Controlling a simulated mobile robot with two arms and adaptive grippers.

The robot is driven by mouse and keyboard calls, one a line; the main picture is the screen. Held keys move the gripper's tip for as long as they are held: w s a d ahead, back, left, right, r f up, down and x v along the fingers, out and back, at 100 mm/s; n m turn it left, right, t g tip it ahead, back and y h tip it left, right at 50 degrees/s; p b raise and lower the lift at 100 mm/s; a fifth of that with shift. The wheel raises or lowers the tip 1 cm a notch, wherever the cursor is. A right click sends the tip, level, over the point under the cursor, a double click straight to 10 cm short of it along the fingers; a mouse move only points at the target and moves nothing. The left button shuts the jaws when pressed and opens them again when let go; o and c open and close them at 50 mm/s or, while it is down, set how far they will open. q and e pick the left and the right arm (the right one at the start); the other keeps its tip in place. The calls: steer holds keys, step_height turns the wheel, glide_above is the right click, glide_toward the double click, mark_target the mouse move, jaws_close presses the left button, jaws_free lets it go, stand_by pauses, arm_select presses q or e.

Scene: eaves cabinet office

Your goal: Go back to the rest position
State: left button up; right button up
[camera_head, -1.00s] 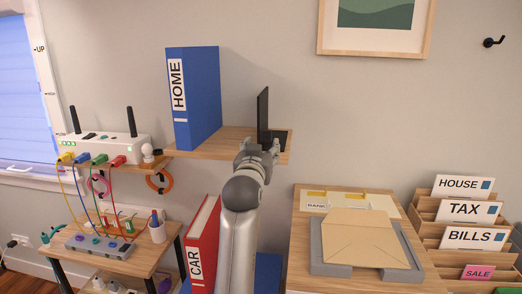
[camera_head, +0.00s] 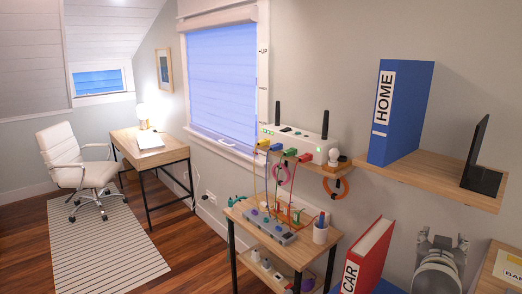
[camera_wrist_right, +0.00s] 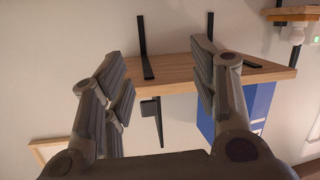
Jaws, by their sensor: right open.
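My right gripper (camera_head: 442,243) is at the lower right of the head view, below the wall shelf (camera_head: 451,176). Its fingers are apart, and nothing is between them. In the right wrist view the open gripper (camera_wrist_right: 158,62) shows with two spread fingers, and the scene appears upside down. The shelf (camera_wrist_right: 177,75) lies beyond the fingers, with the blue HOME binder (camera_wrist_right: 240,112) behind the right finger. In the head view the HOME binder (camera_head: 410,115) stands upright on the shelf beside a black bookend (camera_head: 476,158). My left gripper is not in view.
A red CAR binder (camera_head: 370,252) stands left of my right gripper. A small table (camera_head: 258,232) with cables and a pen cup (camera_head: 320,230) stands nearby. A white router (camera_head: 292,142) sits above it. Open floor (camera_head: 185,258) lies left, near a desk (camera_head: 155,152) and white chair (camera_head: 75,160).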

steer(key=s+a+f+n+g+y, duration=0.1)
steer(key=s+a+f+n+y, duration=0.4)
steer(key=f, duration=0.7)
steer(key=s+a+f+n+g+y, duration=0.1)
steer(key=s+a+f+g+y, duration=0.1)
steer(key=s+a+f, duration=0.55)
steer(key=s+a+f+n+g+y, duration=0.1)
steer(key=s+a+f+g, duration=0.25)
steer(key=s, duration=0.65)
steer(key=s+a+f+n+g+y, duration=0.1)
steer(key=s+a+f+g+y, duration=0.1)
steer(key=s+a+f, duration=0.55)
step_height(320, 180, down, 24)
steer(key=s+d+f+g+b, duration=0.1)
steer(key=d+b, duration=0.1)
steer(key=s+d+f+g+b, duration=0.1)
steer(key=s+d+f, duration=0.2)
steer(key=s+f, duration=1.4)
steer(key=shift+s+f+n, duration=0.2)
steer(key=shift+f+n, duration=0.2)
steer(key=shift+f, duration=0.2)
